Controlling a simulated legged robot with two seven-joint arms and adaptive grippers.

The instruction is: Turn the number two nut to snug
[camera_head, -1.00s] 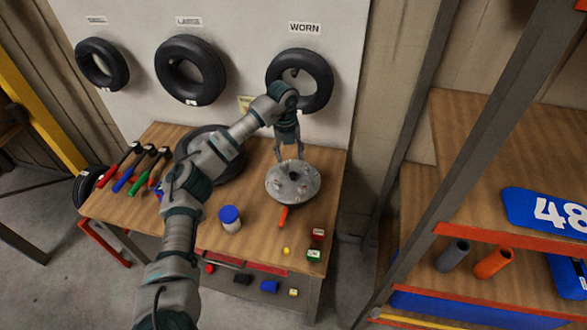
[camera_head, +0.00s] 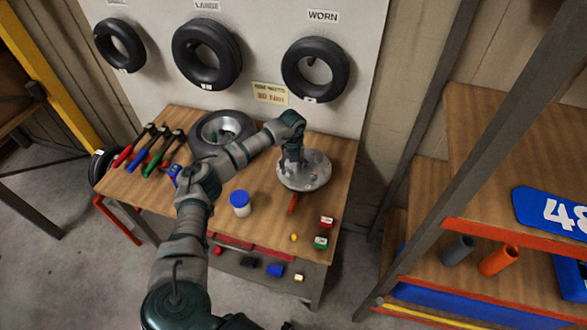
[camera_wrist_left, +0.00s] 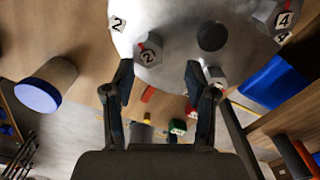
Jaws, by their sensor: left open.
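The round grey metal hub (camera_head: 318,176) lies on the wooden workbench in the head view. In the left wrist view the hub (camera_wrist_left: 180,20) fills the top, with a grey nut marked 2 (camera_wrist_left: 149,52) left of a dark centre hole. A separate white 2 label (camera_wrist_left: 118,23) is beside that nut. My left gripper (camera_wrist_left: 159,72) is open, its fingertips apart on either side below the number two nut, with nothing between them. In the head view the left gripper (camera_head: 291,168) points down over the hub's left part, its fingertips hard to make out. My right gripper is out of view.
A nut marked 4 (camera_wrist_left: 270,14) sits at the hub's right, and another is partly hidden behind my right-hand finger. A blue-lidded jar (camera_head: 240,204), a tyre with a rim (camera_head: 222,130) and several coloured-handled tools (camera_head: 154,150) stand left. An orange-edged shelf (camera_head: 500,232) is right.

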